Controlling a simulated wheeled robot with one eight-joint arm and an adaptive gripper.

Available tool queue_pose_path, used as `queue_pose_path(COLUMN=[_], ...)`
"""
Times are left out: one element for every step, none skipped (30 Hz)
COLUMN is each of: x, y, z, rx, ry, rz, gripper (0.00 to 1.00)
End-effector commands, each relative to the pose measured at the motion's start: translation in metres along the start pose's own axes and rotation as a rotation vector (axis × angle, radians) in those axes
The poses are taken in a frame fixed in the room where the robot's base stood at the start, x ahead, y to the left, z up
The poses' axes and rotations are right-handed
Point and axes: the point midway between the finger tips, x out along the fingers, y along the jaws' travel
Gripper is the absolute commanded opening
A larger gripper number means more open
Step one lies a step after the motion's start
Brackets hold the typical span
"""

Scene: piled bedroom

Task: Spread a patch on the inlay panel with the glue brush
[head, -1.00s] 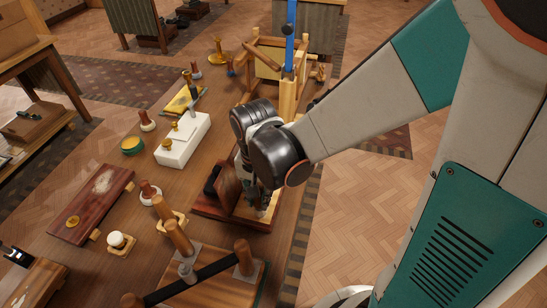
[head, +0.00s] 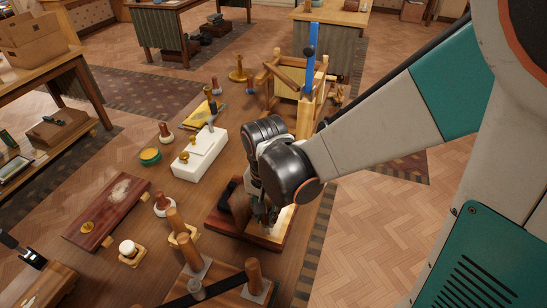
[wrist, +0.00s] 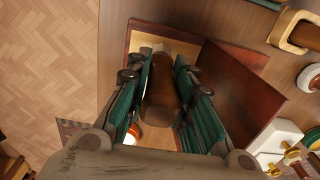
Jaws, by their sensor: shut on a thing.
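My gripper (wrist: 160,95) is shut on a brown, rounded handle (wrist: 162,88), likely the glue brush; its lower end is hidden. In the head view my gripper (head: 267,212) is low over a red-brown stand with a pale surface (head: 277,232). An upright dark red board (wrist: 240,95) rises beside it in the wrist view. I cannot tell whether the held thing touches the pale surface.
A white block with brass knobs (head: 190,168), a green round tin (head: 149,156) and several wooden-handled tools stand on the bench. A clamp-like wooden frame (head: 215,290) is at the front. A blue upright bar (head: 311,60) rises behind my gripper. Open floor (head: 375,235) lies to the right.

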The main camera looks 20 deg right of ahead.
Motion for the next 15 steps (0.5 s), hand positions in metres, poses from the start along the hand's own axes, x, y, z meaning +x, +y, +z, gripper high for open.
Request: queue_pose_path(x=[0.000,0.000,0.000,0.001,0.003,0.005,0.007,0.010,0.012,0.012,0.012,0.012,0.012,0.012,0.012], y=[0.001,0.001,0.001,0.001,0.001,0.001,0.000,0.000,0.000,0.000,0.000,0.000,0.000,0.000,0.000], z=[0.001,0.001,0.001,0.001,0.001,0.001,0.000,0.000,0.000,0.000,0.000,0.000,0.000,0.000,0.000], rx=[-0.001,-0.001,0.000,0.000,-0.001,0.000,0.000,0.000,0.000,0.000,0.000,0.000,0.000,0.000,0.000], ry=[0.000,0.000,0.000,0.000,0.000,0.000,0.000,0.000,0.000,0.000,0.000,0.000,0.000,0.000,0.000], rz=[0.000,0.000,0.000,0.000,0.000,0.000,0.000,0.000,0.000,0.000,0.000,0.000,0.000,0.000,0.000], gripper=[0.00,0.00,0.00,0.00,0.00,0.00,0.00,0.00,0.00,0.00,0.00,0.00,0.00,0.00,0.00])
